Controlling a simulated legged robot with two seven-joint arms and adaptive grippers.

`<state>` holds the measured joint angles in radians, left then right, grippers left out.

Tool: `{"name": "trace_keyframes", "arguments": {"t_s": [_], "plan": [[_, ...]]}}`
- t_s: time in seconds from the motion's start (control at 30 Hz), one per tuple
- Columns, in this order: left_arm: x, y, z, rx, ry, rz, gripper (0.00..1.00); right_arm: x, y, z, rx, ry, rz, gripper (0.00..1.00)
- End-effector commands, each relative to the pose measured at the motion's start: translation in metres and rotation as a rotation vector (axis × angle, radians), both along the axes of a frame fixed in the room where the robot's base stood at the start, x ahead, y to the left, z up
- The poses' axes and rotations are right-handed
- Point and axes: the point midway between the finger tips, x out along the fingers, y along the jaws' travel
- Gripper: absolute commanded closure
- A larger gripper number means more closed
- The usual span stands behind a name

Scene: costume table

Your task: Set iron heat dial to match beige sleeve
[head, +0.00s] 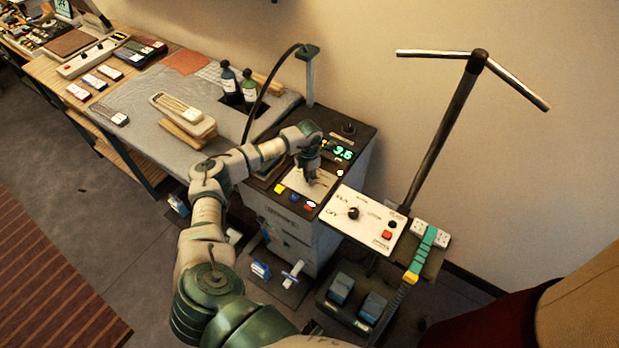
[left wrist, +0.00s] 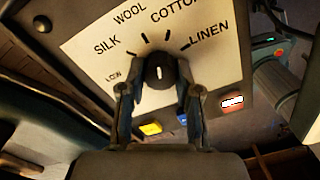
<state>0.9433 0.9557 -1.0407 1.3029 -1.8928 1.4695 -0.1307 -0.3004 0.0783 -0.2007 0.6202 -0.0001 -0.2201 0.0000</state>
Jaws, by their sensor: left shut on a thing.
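The heat dial is a small dark knob (left wrist: 159,70) on a white panel (left wrist: 85,45) lettered LOW, SILK, WOOL, COTTON and LINEN. Its white pointer mark points about straight up in the left wrist view, seemingly between the WOOL and COTTON ticks. My left gripper (left wrist: 159,92) has its fingers on either side of the knob, shut on it. In the head view this gripper (head: 311,180) reaches down onto the panel (head: 297,183) and hides the knob. A beige surface (head: 585,300) shows at lower right; I cannot tell if it is the sleeve. My right gripper is out of view.
Yellow, blue and red buttons (left wrist: 150,128) line the panel's edge. A green display (head: 343,152) reads about 3.5. Another control box (head: 360,222) stands to the right.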

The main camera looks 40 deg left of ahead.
Motion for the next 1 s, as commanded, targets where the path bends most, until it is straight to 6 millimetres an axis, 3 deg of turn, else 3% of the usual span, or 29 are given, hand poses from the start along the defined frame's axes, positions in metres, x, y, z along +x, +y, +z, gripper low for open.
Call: {"name": "trace_keyframes", "arguments": {"t_s": [0.4, 0.7, 1.0], "plan": [[0.005, 0.002, 0.005, 0.003, -0.019, -0.267, 1.0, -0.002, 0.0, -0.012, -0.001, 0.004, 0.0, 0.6], [0.006, 0.003, 0.006, 0.004, -0.019, -0.337, 1.0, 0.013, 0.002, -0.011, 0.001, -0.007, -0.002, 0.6], [0.006, 0.003, 0.006, 0.004, -0.02, -0.344, 1.0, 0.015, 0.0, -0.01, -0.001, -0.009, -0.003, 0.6]]}}
